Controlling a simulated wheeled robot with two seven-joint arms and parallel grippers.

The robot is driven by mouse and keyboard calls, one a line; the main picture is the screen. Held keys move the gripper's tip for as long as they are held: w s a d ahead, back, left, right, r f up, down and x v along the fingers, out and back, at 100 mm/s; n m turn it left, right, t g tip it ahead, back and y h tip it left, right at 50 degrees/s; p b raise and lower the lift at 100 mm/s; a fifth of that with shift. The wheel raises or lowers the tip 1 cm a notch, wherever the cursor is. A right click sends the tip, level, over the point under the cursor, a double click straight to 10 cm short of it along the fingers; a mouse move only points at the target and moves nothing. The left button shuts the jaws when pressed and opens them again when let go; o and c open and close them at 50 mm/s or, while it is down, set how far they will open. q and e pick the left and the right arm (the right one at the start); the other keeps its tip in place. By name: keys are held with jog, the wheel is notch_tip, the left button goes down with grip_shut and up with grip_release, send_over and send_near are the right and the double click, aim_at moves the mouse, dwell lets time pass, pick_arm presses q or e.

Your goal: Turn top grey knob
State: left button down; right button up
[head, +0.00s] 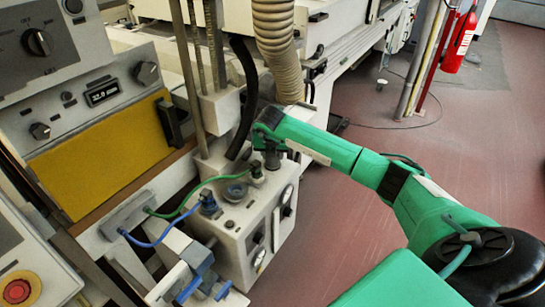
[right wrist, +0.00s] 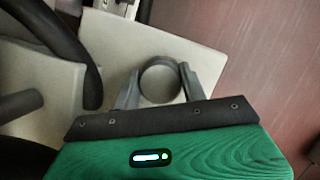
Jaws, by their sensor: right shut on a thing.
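In the right wrist view a grey round knob (right wrist: 158,61) shows as a ring against a pale panel. My right gripper (right wrist: 160,84) has one finger on each side of it and is shut on it. In the head view my right gripper (head: 271,152) is at the top rear corner of the cream control box (head: 236,245), at the end of the green arm. The gripped knob is mostly hidden there by the gripper. How far the knob is turned cannot be told. My left gripper is not in view.
Green (head: 183,212) and blue (head: 160,241) hoses run to fittings on the box top. A ribbed beige duct (head: 275,45) and a black hose (head: 243,100) hang close behind the gripper. Gauges and dark knobs line the box front.

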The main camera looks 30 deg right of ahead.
jog(key=shift+m+g+h+b, duration=0.4)
jog(key=shift+m, duration=0.8)
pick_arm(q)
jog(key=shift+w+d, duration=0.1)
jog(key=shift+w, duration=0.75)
pick_arm(e)
jog(key=shift+m, duration=0.3)
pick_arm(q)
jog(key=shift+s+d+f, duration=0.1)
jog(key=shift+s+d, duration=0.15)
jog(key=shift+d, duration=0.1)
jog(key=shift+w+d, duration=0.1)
